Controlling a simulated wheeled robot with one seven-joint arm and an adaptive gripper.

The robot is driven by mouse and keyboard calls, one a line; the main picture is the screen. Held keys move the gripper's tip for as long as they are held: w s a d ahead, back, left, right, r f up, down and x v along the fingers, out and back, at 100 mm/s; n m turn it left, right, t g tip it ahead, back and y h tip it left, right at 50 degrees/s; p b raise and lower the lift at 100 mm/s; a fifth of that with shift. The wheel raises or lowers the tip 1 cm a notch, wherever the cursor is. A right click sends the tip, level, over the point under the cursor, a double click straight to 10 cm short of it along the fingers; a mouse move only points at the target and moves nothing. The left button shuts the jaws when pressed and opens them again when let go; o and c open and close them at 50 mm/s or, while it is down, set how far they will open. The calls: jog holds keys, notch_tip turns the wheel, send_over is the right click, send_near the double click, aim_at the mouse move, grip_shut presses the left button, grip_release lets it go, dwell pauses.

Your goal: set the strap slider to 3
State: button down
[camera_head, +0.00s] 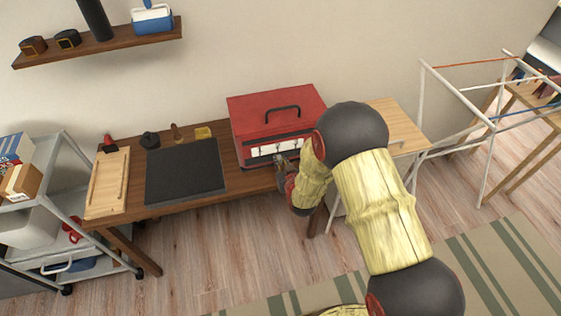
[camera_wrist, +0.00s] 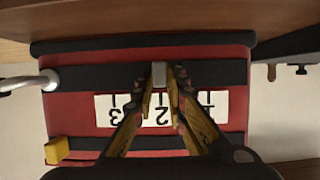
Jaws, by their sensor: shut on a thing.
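The strap slider (camera_wrist: 158,72) is a small grey block on a dark strap across the front of a red box (camera_head: 270,105). A white scale (camera_head: 266,149) runs beside the strap; in the wrist view the scale (camera_wrist: 137,99) appears upside down, with 3 at left, 2 in the middle and 1 at right. The slider lines up about with the 2. My gripper (camera_wrist: 160,83) is shut on the slider; its fingers cover part of the scale. In the head view my gripper (camera_head: 282,163) is at the box front, and my arm hides part of the box's right side.
The box stands on a wooden desk (camera_head: 236,180) beside a black mat (camera_head: 185,170) and a wooden board (camera_head: 107,183). A grey cart (camera_head: 65,207) is at left. A white drying rack (camera_head: 462,92) stands at right. A shelf (camera_head: 105,43) is on the wall.

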aim_at(295, 152)
dwell(0.4)
jog(key=d, duration=0.2)
jog(key=w+d, duration=0.1)
jog(key=d, duration=0.1)
jog(key=w+d+b, duration=0.1)
jog(key=d, duration=0.1)
jog(key=shift+d, duration=0.4)
jog(key=c, duration=1.8)
grip_release()
jog(key=v, duration=1.2)
